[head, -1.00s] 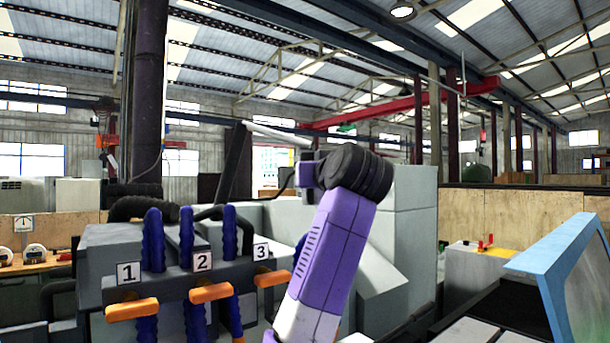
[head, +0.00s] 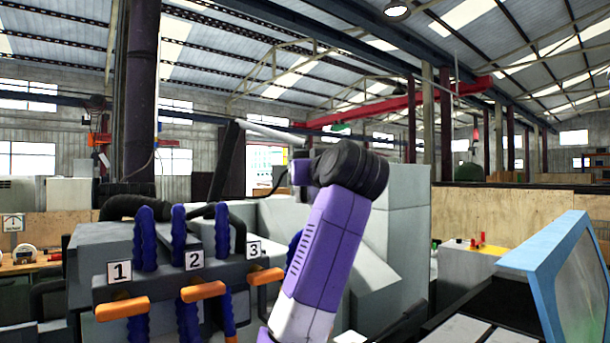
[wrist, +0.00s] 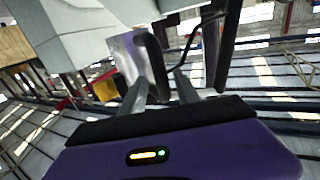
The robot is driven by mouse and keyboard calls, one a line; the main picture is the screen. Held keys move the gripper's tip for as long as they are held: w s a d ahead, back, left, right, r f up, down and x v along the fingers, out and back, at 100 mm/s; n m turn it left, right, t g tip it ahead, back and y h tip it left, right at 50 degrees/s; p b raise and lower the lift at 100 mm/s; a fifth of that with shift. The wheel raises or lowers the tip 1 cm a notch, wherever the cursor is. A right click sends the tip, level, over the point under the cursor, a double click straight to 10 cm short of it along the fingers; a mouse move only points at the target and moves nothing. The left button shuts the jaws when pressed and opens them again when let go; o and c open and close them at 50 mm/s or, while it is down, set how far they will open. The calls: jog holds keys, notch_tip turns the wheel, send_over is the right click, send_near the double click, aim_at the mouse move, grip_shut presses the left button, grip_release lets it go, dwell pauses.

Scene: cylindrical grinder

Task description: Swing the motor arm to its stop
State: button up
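In the wrist view, the two grey fingers of my gripper (wrist: 161,90) stand apart. A dark, rounded bar like a handle (wrist: 154,62) shows at or just beyond the gap between them; I cannot tell whether a finger touches it. A pale grey block (wrist: 95,30) lies to its left. A dark post (wrist: 228,45) with a thin cable is to the right. In the head view, a dark slanted post (head: 228,160) with a pale bar stands behind the machine. I cannot tell which part is the motor arm. My forearm hides my fingers in the head view.
The grey grinder body (head: 400,230) fills the centre behind my arm. At left are blue hoses and orange handles (head: 203,291) under plates numbered 1, 2 and 3. A blue-framed panel (head: 545,246) stands close at right. A pale cabinet (head: 466,262) is behind it.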

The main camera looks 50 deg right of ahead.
jog(key=b+v, duration=0.2)
jog(key=v, duration=0.5)
jog(key=shift+s, duration=0.1)
dwell(0.5)
